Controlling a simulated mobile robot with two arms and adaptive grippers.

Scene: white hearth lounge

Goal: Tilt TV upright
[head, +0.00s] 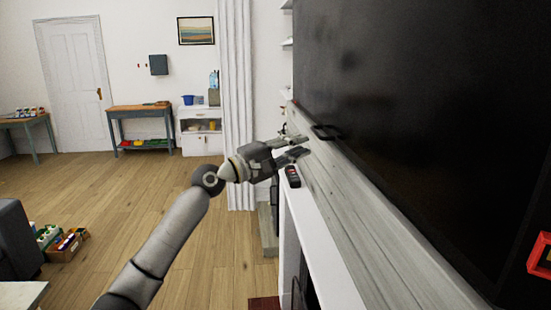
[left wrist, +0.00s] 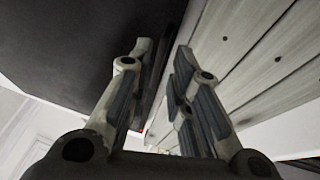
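The TV (head: 420,90) is a large black panel that fills the upper right of the head view, in front of a pale wood-plank wall. A small black loop (head: 327,132) shows at its lower edge. In the left wrist view the TV's dark face (left wrist: 70,40) fills the upper left. I cannot tell its exact tilt. My right gripper is out of view.
A white mantel shelf (head: 325,255) runs below the planks, with a small dark remote-like object (head: 292,177) on it. A red-framed object (head: 540,255) is at the right edge. The wooden floor (head: 140,215) at left is mostly open.

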